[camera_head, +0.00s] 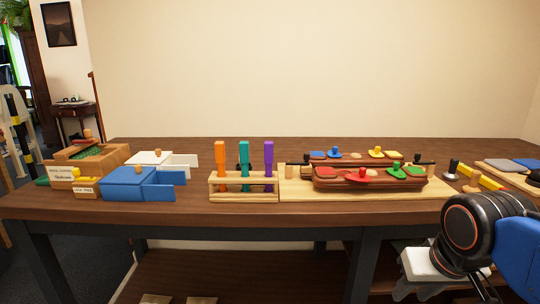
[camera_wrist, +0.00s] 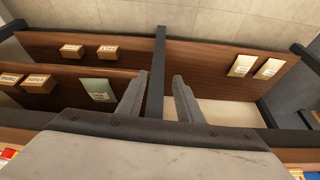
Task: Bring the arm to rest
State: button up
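My gripper (camera_wrist: 160,98) shows in the wrist view with its two grey fingers apart and nothing between them. The wrist camera looks down past the front of the workbench to the shelves beneath it. The workbench (camera_head: 240,220) is a dark wooden table on dark legs. My gripper touches nothing that I can see.
On the bench stand a wooden rack (camera_head: 243,190) with orange, teal and purple tools, a light board (camera_head: 292,188) with brown blocks and coloured knobbed pieces, a blue box (camera_head: 130,184) and a white box (camera_head: 148,160). Small labelled blocks (camera_wrist: 72,50) lie on the shelves below.

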jog(key=shift+n, duration=0.4)
jog(key=s+f, duration=0.1)
jog(key=f, duration=0.1)
jog(key=s+f, duration=0.1)
jog(key=f, duration=0.1)
jog(key=shift+s, duration=0.1)
